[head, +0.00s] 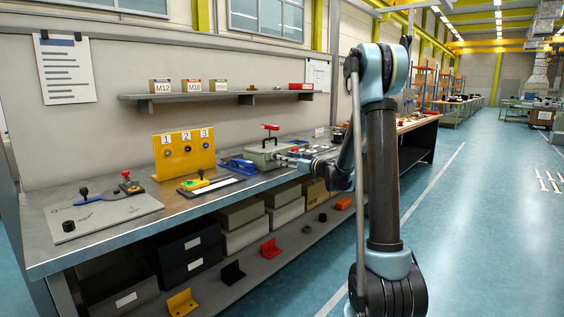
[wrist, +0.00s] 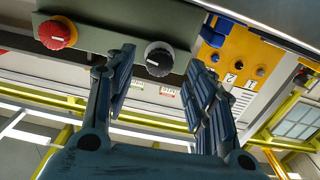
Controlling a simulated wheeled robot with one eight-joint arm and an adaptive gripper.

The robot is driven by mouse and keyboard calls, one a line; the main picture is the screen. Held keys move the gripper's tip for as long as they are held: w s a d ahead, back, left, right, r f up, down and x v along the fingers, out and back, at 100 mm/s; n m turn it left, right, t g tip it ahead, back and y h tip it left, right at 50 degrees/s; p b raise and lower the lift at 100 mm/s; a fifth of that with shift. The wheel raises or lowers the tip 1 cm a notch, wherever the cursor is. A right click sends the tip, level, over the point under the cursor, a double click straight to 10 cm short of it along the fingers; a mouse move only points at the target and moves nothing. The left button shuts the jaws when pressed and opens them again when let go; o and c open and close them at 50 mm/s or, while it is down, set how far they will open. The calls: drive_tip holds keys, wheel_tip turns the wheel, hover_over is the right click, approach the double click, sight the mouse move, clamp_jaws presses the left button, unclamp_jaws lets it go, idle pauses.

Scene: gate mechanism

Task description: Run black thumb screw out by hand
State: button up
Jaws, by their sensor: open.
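A black round knob with a white mark, which looks like the black thumb screw (wrist: 158,58), sits on the face of a grey-green box (wrist: 105,38) in the wrist view. My gripper (wrist: 162,66) is open, with one finger on each side of the knob in that picture; I cannot tell whether either touches it. A red knob (wrist: 55,32) is on the same face, left of the black one. In the head view the grey-green box (head: 262,156) stands on the bench, and my gripper (head: 296,161) is at its right side. The black knob is not distinct there.
A grey plate with tools (head: 105,215) is at the near left. A shelf (head: 215,97) runs above.

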drive_tip(key=v, duration=0.7)
drive_tip(key=shift+s+d, duration=0.25)
drive_tip(key=shift+d, duration=0.1)
drive_tip(key=s+d+f+m+g+h, duration=0.1)
drive_tip(key=s+f+m+g+h, duration=0.15)
drive_tip(key=s, duration=0.85)
drive_tip(key=s+d+f+m+g+h, duration=0.1)
drive_tip(key=s+f+g+h, duration=0.15)
drive_tip(key=s, duration=0.75)
drive_tip(key=s+d+f+m+g+h, duration=0.2)
drive_tip(key=s+d, duration=0.6)
drive_tip(key=s, duration=0.4)
drive_tip(key=s+d+f+m+g+h, duration=0.1)
drive_tip(key=s+d+f+m+h, duration=0.4)
drive_tip(key=s, duration=0.7)
drive_tip(key=d+f+h, duration=0.2)
drive_tip(key=d+f, duration=0.1)
drive_tip(key=f, duration=0.1)
drive_tip(key=shift+d+g, duration=0.3)
drive_tip(key=shift+g, duration=0.1)
